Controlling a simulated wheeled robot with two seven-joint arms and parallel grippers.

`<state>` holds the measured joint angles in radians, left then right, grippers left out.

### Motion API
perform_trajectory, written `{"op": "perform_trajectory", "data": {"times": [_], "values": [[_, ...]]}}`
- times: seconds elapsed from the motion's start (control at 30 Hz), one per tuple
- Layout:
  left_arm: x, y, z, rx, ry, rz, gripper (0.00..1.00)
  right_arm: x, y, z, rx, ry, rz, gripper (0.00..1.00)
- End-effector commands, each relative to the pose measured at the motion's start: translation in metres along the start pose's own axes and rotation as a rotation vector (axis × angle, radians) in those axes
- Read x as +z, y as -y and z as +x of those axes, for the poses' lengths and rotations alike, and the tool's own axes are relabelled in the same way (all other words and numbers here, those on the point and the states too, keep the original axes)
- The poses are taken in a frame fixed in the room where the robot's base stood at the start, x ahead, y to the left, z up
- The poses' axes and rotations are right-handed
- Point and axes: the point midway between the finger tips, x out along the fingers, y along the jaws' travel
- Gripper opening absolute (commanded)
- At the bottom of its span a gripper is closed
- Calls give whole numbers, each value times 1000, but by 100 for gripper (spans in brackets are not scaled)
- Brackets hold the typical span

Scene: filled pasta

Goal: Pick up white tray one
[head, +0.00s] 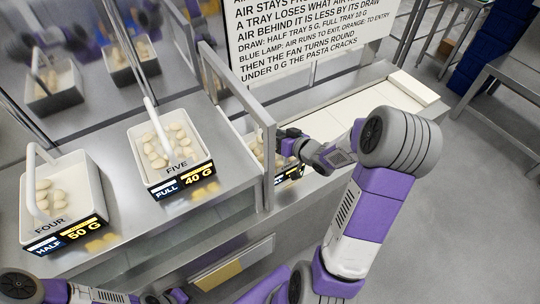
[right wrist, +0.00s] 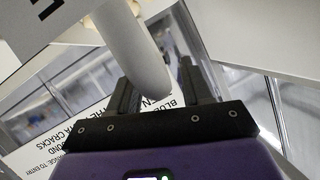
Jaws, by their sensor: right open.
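A white tray (head: 249,139) with pale pasta stands behind the metal frame, partly hidden by the frame and my right gripper; its name label cannot be read. My right gripper (head: 284,142) is at this tray's right side. In the right wrist view, a thick white curved handle (right wrist: 128,38) comes down between the two dark fingers of my open right gripper (right wrist: 158,88). I cannot tell whether the fingers touch it. A white panel with a dark mark (right wrist: 40,12) is at the upper left there.
White trays marked FOUR (head: 82,178) and FIVE (head: 143,167), with pasta and upright handles, stand on the metal counter at left. A metal frame (head: 266,165) rises beside my right gripper. A sign (head: 300,40) stands behind. A pale strip (head: 372,112) at right is clear.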

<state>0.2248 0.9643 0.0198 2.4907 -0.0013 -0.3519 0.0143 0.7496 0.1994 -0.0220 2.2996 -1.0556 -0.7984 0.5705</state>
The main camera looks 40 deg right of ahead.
Motion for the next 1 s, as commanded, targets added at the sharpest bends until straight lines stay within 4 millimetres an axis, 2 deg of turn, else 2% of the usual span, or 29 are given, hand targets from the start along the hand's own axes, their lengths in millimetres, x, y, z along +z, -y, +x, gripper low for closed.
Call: {"op": "perform_trajectory", "data": {"times": [0.27, 0.5, 0.6, 1.0], "values": [[0, 0, 0, 0, 0, 0, 0, -1, 0, 3, 0, -1, -1, 49], [0, 0, 0, 0, 0, 0, 0, 0, 0, 3, 0, 0, -1, 12], [0, 0, 0, 0, 0, 0, 0, 0, 0, 3, 0, 0, 0, 0], [0, 0, 0, 0, 0, 0, 0, 0, 0, 3, 1, 0, 0, 0]]}}
